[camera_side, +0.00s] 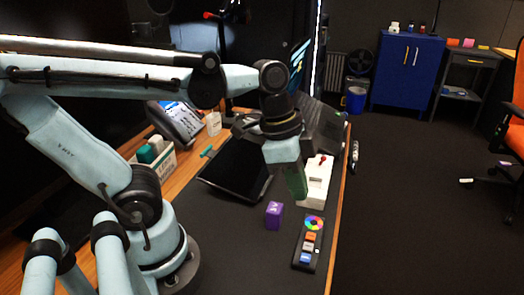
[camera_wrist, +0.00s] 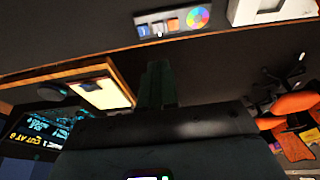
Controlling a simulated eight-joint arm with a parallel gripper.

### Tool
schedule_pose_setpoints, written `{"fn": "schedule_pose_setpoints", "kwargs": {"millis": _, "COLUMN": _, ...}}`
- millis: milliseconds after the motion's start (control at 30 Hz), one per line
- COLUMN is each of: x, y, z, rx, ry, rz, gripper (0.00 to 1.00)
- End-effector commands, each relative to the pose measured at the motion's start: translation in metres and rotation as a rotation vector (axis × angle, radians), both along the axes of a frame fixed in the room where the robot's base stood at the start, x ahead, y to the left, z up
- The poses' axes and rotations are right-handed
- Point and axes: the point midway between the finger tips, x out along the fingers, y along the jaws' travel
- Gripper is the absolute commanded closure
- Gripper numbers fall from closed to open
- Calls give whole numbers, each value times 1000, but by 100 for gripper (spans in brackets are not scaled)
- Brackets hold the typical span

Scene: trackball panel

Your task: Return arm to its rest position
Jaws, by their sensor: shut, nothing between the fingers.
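My gripper (camera_side: 298,188) hangs from my arm over the desk, its green fingers pointing down, shut and empty. In the side view it overlaps the left edge of a white box with a red-topped stick (camera_side: 318,178); I cannot tell the gap between them. My closed fingers also show in the wrist view (camera_wrist: 158,82). The dark control panel (camera_side: 308,248), with a colour wheel and several small buttons, lies nearer the camera, apart from my gripper. It also shows at the top of the wrist view (camera_wrist: 172,23).
A purple cube (camera_side: 274,215) stands on the desk left of the panel. A black screen-like slab (camera_side: 236,172) lies behind it. A bin of items (camera_side: 153,158) is farther left. The desk's right edge (camera_side: 341,200) borders open floor. A blue cabinet (camera_side: 407,70) and orange chair (camera_side: 515,110) stand beyond.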

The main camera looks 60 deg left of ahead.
Motion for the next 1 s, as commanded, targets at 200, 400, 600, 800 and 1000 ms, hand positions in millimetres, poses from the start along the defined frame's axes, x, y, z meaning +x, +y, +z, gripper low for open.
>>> {"fn": "schedule_pose_setpoints", "kwargs": {"millis": 200, "x": 0, "y": 0, "z": 0, "rx": 0, "ry": 0, "rz": 0, "gripper": 100}}
{"fn": "schedule_pose_setpoints", "kwargs": {"millis": 400, "x": 0, "y": 0, "z": 0, "rx": 0, "ry": 0, "rz": 0, "gripper": 100}}
{"fn": "schedule_pose_setpoints", "kwargs": {"millis": 600, "x": 7, "y": 14, "z": -7, "rx": -3, "ry": -61, "rz": 184, "gripper": 100}}
{"fn": "schedule_pose_setpoints", "kwargs": {"millis": 800, "x": 21, "y": 43, "z": -15, "rx": -58, "ry": -212, "rz": 563, "gripper": 100}}
{"fn": "schedule_pose_setpoints", "kwargs": {"millis": 1000, "x": 28, "y": 58, "z": -16, "rx": -118, "ry": -305, "rz": 759, "gripper": 100}}
